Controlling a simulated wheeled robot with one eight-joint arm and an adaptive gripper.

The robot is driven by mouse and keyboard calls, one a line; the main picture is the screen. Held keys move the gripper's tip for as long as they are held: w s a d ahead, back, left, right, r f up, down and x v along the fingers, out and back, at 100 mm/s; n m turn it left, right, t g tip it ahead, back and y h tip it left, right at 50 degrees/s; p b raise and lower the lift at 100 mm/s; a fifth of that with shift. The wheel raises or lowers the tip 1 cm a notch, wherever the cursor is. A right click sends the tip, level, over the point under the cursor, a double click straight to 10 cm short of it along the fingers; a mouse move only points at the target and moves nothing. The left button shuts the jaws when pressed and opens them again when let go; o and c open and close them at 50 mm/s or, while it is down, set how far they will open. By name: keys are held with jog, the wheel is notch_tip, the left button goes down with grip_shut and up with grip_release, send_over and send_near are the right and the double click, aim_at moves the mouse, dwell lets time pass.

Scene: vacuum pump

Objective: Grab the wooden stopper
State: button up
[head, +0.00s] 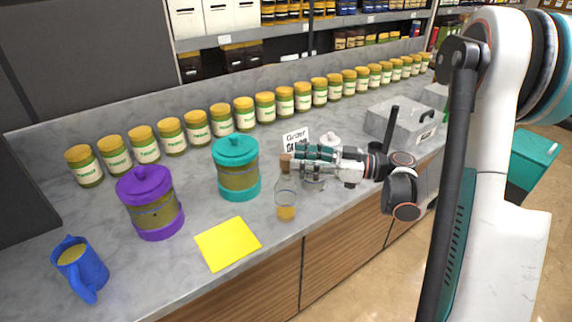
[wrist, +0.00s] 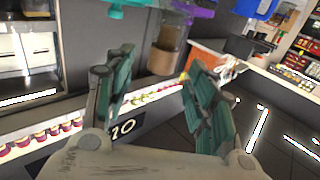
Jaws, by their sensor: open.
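The brown wooden stopper (head: 285,164) sits in the neck of a clear glass bottle (head: 286,206) with amber liquid, upright on the grey counter. My gripper (head: 298,161) reaches in from the right, its teal fingers at stopper height and close beside it. The wrist view looks upside down; there the stopper (wrist: 163,62) appears between the two spread fingers of my gripper (wrist: 159,57), with a gap on each side. Part of the bottle neck is hard to make out there.
A teal canister (head: 237,170) and a yellow sheet (head: 228,243) lie left of the bottle. A purple canister (head: 150,205) and blue pitcher (head: 80,265) stand farther left. A glass jar with a white lid (head: 330,139) and a small sign (head: 295,139) are close behind my gripper.

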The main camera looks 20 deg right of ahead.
aim_at(286, 157)
jog(key=x, duration=0.4)
jog(key=shift+w+a+b, duration=0.1)
jog(key=shift+a+b, duration=0.15)
jog(key=shift+b, duration=0.15)
jog(key=shift+r, duration=0.1)
jog(key=c, duration=0.9)
